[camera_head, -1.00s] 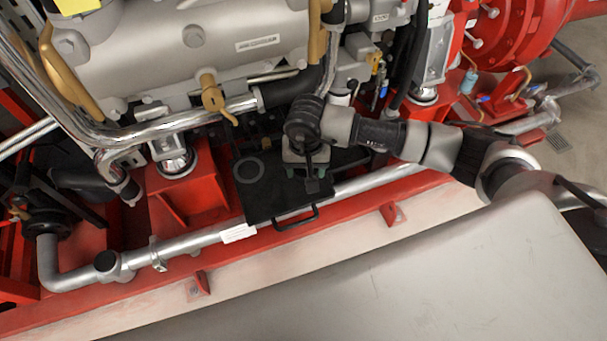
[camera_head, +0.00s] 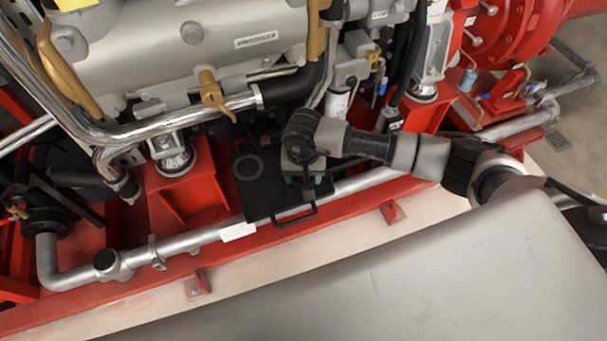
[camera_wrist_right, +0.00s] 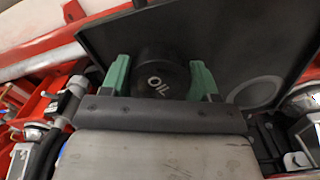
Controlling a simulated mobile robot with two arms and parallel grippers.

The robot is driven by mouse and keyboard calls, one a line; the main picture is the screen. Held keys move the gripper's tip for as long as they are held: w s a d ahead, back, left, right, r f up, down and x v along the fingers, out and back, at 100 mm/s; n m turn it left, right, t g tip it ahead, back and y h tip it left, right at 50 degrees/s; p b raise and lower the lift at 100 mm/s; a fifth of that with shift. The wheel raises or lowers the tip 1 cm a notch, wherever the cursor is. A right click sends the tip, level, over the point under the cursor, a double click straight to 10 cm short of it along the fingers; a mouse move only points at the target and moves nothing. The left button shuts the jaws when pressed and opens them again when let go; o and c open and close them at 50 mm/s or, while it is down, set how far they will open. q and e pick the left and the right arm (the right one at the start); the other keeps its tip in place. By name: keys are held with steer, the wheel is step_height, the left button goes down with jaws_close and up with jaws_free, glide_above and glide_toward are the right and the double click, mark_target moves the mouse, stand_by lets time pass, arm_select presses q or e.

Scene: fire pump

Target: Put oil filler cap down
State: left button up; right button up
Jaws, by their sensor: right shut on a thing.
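The oil filler cap (camera_wrist_right: 160,76) is black and round with "OIL" on its top. In the right wrist view it sits between the two green fingers of my right gripper (camera_wrist_right: 160,82), which is shut on it. In the head view my right gripper (camera_head: 303,186) is over the right part of a flat black tray (camera_head: 258,208) with a handle. The cap is hidden there by the gripper and wrist. The tray lies close behind the cap in the wrist view; I cannot tell whether they touch. My left gripper is not in view.
A ring mark (camera_head: 248,168) is on the tray's left part, and that part is bare. A silver pipe (camera_head: 205,238) and red frame run along the front. The grey engine (camera_head: 200,45) with hoses and pipes stands behind. A large grey surface (camera_head: 400,290) fills the front right.

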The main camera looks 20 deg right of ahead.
steer(key=shift+s+f, duration=0.35)
steer(key=shift+f, duration=0.25)
steer(key=o, duration=1)
steer(key=shift+o, duration=1.2)
steer(key=shift+w+a, duration=0.1)
steer(key=shift+f, duration=0.1)
steer(key=shift+d+r, duration=0.2)
steer(key=shift+r, duration=0.05)
steer(key=shift+w+d+r+p, duration=0.1)
steer(key=shift+w+r+p, duration=0.05)
steer(key=shift+r+p, duration=0.55)
step_height(320, 180, up, 12)
steer(key=shift+b, duration=0.45)
